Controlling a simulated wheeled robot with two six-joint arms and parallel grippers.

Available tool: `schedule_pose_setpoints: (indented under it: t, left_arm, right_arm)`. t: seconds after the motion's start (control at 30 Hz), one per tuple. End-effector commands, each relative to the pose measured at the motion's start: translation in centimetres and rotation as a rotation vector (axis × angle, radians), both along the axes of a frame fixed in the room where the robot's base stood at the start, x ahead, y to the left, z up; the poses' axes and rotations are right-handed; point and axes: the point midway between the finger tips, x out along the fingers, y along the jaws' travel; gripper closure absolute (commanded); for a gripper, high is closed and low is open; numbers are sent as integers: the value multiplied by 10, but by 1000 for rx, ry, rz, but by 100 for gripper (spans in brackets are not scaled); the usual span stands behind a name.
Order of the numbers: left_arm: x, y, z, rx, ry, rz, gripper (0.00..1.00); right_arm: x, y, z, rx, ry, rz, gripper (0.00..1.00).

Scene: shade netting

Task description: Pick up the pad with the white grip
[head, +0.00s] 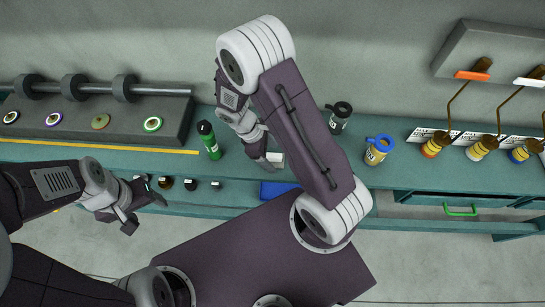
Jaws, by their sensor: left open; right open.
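A small white block (276,160), possibly the white grip, shows on the bench right beside the fingers of my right gripper (264,160). My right arm hides part of the surroundings, and I cannot tell whether a pad lies under the block or whether the fingers touch it. My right gripper is open and points down at the bench. My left gripper (147,212) is open and empty, in front of the bench's left part. A white-barred piece with a brown part (531,80) also shows at the far right, beside an orange-barred one (472,75).
A green bottle (208,140) stands left of my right gripper. A dark bottle (340,117) and a blue-topped jar (378,149) stand to the right. A grey rack (175,112) fills the left. A blue item (278,190) lies at the bench's front.

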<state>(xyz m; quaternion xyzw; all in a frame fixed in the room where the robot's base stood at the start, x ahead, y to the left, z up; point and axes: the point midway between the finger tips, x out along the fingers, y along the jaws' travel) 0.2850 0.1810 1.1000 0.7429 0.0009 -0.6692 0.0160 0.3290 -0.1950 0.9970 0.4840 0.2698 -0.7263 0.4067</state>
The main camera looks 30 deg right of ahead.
Motion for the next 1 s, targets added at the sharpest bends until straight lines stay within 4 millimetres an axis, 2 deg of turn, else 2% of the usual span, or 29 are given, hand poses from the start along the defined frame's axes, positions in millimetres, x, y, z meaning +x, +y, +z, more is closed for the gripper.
schedule_pose_setpoints:
  t: [0.1,0.3,0.37,0.53,0.57,0.83,1.0]
  left_arm:
    - [0,0,0,0,0,0,35]
    - [0,0,0,0,0,0,35]
    - [0,0,0,0,0,0,35]
    - [0,0,0,0,0,0,35]
    - [0,0,0,0,0,0,35]
    - [0,0,0,0,0,0,35]
    - [0,0,-2,0,0,0,35]
  right_arm:
    - [-3,-4,-11,0,1,0,25]
    - [-2,-4,-13,1,-2,1,25]
    - [-2,-4,-12,1,-2,1,38]
    - [-2,-4,-12,1,-2,1,86]
    - [-2,-4,-12,1,-1,1,91]
    - [-2,-4,-10,1,-3,1,91]
    - [-1,-4,8,1,-6,1,91]
